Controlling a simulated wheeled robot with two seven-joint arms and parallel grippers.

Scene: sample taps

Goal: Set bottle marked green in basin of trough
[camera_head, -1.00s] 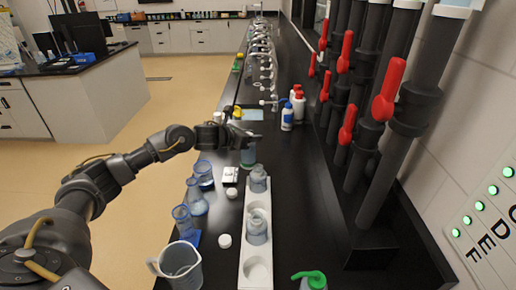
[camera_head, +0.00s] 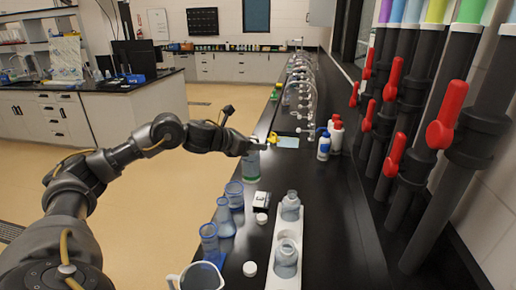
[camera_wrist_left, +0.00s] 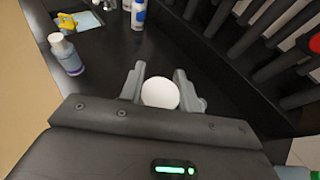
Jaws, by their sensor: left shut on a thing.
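My left gripper (camera_head: 256,148) is at the top of a clear bottle with a green band at its foot (camera_head: 250,166), near the counter's left edge. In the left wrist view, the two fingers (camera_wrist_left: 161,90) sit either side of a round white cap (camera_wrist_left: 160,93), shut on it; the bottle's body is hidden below. A white trough (camera_head: 268,268) with round wells lies nearer to me and right of the gripper. One grey-clear bottle (camera_head: 290,207) stands at its far end, another (camera_head: 286,260) nearer. My right gripper is out of view.
Blue glass vessels (camera_head: 224,218) stand left of the trough, with a jug (camera_head: 200,277) in front. White bottles (camera_head: 323,147) are further back. Pipes with red handles (camera_head: 446,115) line the right.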

